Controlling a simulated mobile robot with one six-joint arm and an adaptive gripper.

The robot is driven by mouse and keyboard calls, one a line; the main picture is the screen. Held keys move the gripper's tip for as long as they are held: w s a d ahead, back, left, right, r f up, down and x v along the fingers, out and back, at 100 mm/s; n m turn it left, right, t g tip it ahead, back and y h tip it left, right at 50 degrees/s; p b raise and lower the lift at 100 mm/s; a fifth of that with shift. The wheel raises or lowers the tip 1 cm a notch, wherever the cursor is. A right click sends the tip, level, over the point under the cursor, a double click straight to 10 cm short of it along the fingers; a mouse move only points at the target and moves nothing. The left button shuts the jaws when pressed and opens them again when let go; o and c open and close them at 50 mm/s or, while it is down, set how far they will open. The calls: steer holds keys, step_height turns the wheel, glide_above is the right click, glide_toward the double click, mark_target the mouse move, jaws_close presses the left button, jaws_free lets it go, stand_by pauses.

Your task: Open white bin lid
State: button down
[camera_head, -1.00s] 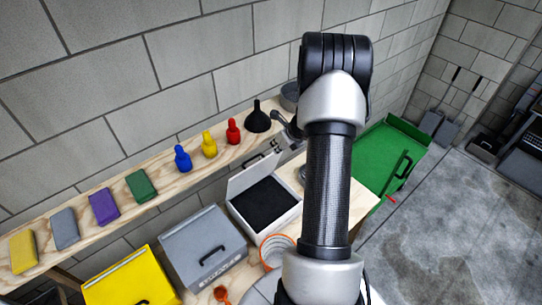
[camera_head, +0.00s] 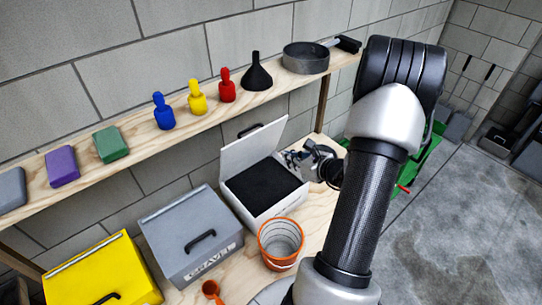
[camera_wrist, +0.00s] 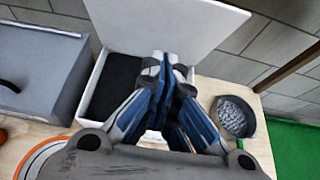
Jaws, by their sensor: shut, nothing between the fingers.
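The white bin (camera_head: 275,203) stands on the wooden bench, with dark material (camera_head: 262,186) inside. Its white lid (camera_head: 250,148) is raised, leaning up and back toward the wall, with a black handle on its upper edge. In the wrist view the lid (camera_wrist: 165,22) stands up behind the dark contents (camera_wrist: 112,85). My gripper (camera_head: 287,158) is at the right side of the bin, near the lid's right edge. In the wrist view its closed fingers (camera_wrist: 166,62) are in front of the lid and hide part of the bin. Whether they touch the lid cannot be told.
A grey bin (camera_head: 190,232) marked GRAVEL and a yellow bin (camera_head: 105,275) stand left, both closed. An orange-rimmed bucket (camera_head: 281,245) is in front of the white bin. A shelf (camera_head: 135,140) above holds bottles, a funnel and a pan. A bowl of gravel (camera_wrist: 234,115) sits right.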

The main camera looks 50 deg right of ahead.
mark_target(259, 134)
steer(key=x, duration=0.4)
steer(key=r+x, duration=0.1)
steer(key=x, duration=0.3)
steer(key=w+r+b+x, duration=0.1)
steer(key=x, duration=0.3)
steer(key=shift+w+d+r, duration=0.1)
steer(key=shift+w, duration=0.3)
steer(key=shift+w+r+p, duration=0.2)
steer(key=shift+r+p, duration=0.05)
steer(key=shift+p, duration=0.15)
steer(key=shift+g, duration=0.8)
steer(key=w, duration=0.1)
steer(key=w+r+p, duration=0.1)
steer(key=w, duration=0.2)
steer(key=shift+w+d+r+p, duration=0.15)
steer(key=shift+d+r+p, duration=0.05)
steer(key=shift+r+p, duration=0.1)
